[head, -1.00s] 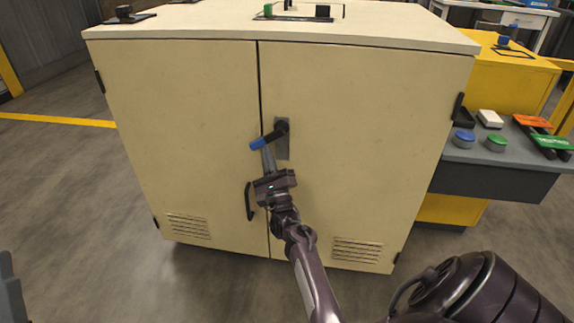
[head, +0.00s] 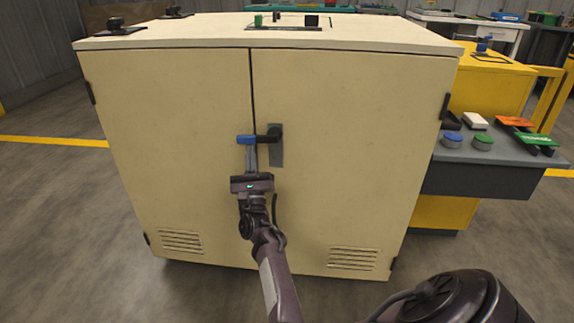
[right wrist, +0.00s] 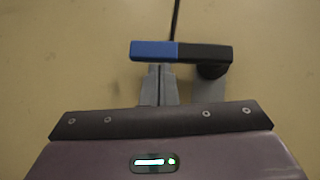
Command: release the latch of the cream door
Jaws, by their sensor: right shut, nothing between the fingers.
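The cream double door belongs to a cream cabinet; its left leaf (head: 165,130) and right leaf (head: 350,150) meet at a dark seam and look shut. The latch is a lever with a black arm (head: 266,138) and a blue end (head: 246,140), on a grey plate (head: 277,155) on the right leaf. The lever lies about level, pointing left across the seam. It also shows level in the right wrist view (right wrist: 153,51). My right gripper (head: 250,150) is shut and empty, its fingertips just under the lever near the blue end, seemingly touching it. My left gripper is out of view.
A dark curved handle (head: 274,210) shows beside my right wrist. A grey side table (head: 475,178) with blue and green buttons stands right of the cabinet, before a yellow cabinet (head: 490,90). Small devices stand on the cream top (head: 200,35). Open floor lies left.

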